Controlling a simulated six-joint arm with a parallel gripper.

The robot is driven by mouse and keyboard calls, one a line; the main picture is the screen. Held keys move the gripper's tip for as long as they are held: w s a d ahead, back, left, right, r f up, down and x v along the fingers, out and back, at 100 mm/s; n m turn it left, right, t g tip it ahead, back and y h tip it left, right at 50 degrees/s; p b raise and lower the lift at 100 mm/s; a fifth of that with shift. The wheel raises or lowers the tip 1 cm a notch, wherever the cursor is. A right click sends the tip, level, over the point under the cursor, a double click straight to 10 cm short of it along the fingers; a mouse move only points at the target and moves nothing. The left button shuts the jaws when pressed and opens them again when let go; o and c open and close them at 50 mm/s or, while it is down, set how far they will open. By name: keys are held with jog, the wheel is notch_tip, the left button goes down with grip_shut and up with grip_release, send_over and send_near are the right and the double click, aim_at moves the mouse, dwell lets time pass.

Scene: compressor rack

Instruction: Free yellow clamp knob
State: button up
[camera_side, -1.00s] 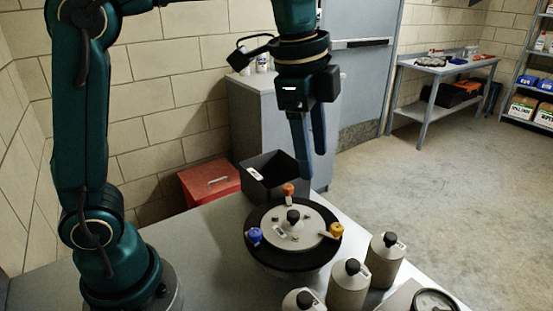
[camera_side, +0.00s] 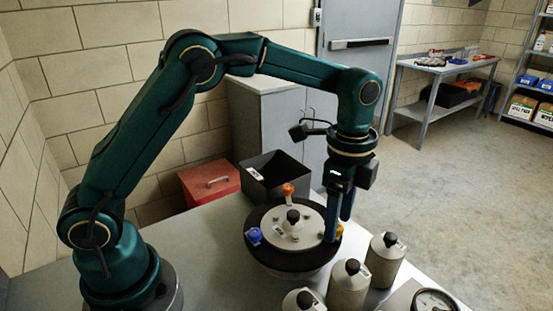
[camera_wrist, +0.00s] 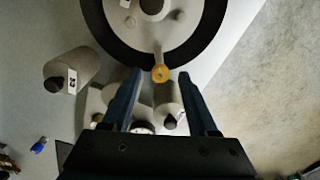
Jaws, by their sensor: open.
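The yellow clamp knob (camera_wrist: 161,73) sits at the rim of the round compressor lid (camera_side: 285,224). In the wrist view it lies between and just beyond the tips of my open gripper (camera_wrist: 160,74). In the side view my gripper (camera_side: 338,238) points down at the lid's right edge, and its fingers hide most of the yellow knob (camera_side: 341,230). The jaws hold nothing. An orange knob (camera_side: 288,189) is at the back of the lid and a blue knob (camera_side: 253,235) at its left. A black knob (camera_side: 293,216) stands at the centre.
Several grey bottles with black caps, one of them close on the right (camera_side: 384,259), stand beside the lid. A gauge (camera_side: 435,301) is at the front right. A black bin (camera_side: 275,178) and a red box (camera_side: 210,182) are behind. The table's left part is clear.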

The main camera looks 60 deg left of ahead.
jog(key=shift+f, duration=0.15)
grip_shut()
